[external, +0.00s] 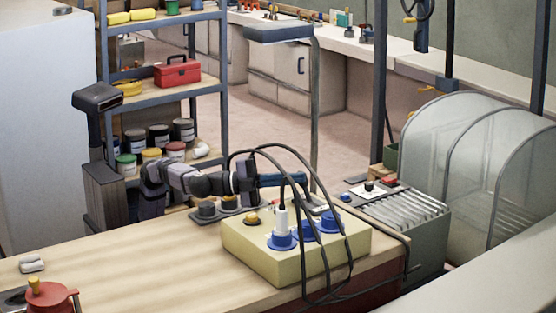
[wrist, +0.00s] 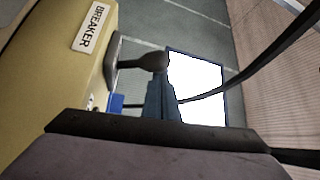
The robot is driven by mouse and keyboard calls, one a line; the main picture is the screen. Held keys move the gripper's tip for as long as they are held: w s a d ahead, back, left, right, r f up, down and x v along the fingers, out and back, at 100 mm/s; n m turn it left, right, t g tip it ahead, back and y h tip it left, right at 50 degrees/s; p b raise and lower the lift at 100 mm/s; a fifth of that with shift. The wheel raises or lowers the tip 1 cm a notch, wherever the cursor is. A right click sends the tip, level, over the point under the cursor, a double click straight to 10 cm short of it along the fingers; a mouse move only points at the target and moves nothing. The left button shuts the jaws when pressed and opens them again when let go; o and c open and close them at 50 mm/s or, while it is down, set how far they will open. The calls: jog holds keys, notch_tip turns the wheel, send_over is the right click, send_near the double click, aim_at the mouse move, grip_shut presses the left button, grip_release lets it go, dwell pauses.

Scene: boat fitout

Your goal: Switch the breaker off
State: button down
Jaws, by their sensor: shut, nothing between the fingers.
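The yellow box (external: 300,272) stands on the wooden bench in the external view. In the wrist view its side (wrist: 60,62) carries a white label (wrist: 88,27) reading BREAKER. Beside the label, a dark breaker lever (wrist: 140,63) sticks out from the box and ends in a rounded knob. My gripper (external: 303,180) is behind the box, with its blue fingers pointing right. In the wrist view the gripper (wrist: 161,82) is shut and empty, its fingertips at the knob; I cannot tell whether they touch. The lever is hidden in the external view.
Blue sockets (external: 327,222) and a white plug (external: 281,222) are on the box top. Black cables (external: 322,262) arch over the box and hang down its front. A grey ribbed unit (external: 428,245) stands to the right. The bench's left part is mostly clear.

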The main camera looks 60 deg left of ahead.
jog(key=shift+a+f+b, duration=0.25)
jog(key=shift+a+b, duration=0.05)
jog(key=shift+b, duration=0.2)
jog(key=shift+a, duration=0.1)
notch_tip(320, 180, up, 10)
jog(key=p, duration=0.5)
jog(key=shift+p, duration=0.35)
jog(key=shift+s, duration=0.1)
jog(key=shift+r, duration=0.1)
